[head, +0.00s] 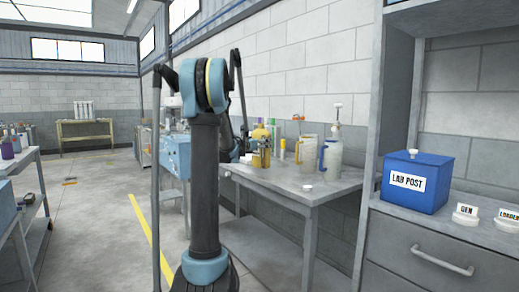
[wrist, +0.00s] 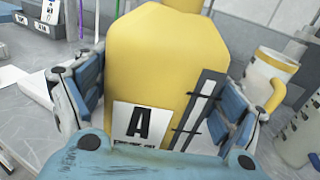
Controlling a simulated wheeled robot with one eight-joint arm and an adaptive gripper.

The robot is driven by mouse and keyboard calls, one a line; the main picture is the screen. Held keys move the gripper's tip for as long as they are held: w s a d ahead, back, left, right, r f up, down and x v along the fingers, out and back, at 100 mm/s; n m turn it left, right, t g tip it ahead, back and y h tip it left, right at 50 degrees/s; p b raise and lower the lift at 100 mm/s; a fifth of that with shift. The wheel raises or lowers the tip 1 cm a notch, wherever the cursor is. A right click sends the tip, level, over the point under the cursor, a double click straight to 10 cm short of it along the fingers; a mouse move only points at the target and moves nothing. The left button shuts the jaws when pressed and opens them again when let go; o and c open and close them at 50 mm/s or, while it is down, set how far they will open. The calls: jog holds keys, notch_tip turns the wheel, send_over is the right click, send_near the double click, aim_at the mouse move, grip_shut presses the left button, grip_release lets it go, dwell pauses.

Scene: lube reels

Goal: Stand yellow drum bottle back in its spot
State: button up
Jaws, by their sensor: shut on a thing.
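The yellow drum bottle (wrist: 150,60) fills the middle of the wrist view, with a white label marked "A" and a dark-edged strip on its front. My gripper (wrist: 158,105) is shut on it, one blue-grey finger pad at each side. In the head view the yellow drum bottle (head: 260,133) shows small at the back of the bench, just right of my arm. My gripper is mostly hidden there behind my arm. The bottle's base is hidden, so I cannot tell whether it touches the bench. Its spot cannot be made out.
The grey bench (head: 300,186) holds a brass-coloured can (head: 261,156), pale jugs with handles (head: 329,158) and several small bottles. A pale jug with a yellow handle (wrist: 268,80) stands close right of my gripper. A blue box (head: 417,185) sits on the right cabinet. The bench front is mostly clear.

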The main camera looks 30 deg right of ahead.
notch_tip(320, 180, down, 2)
jog(key=shift+f, duration=0.1)
jog(key=o, duration=1.5)
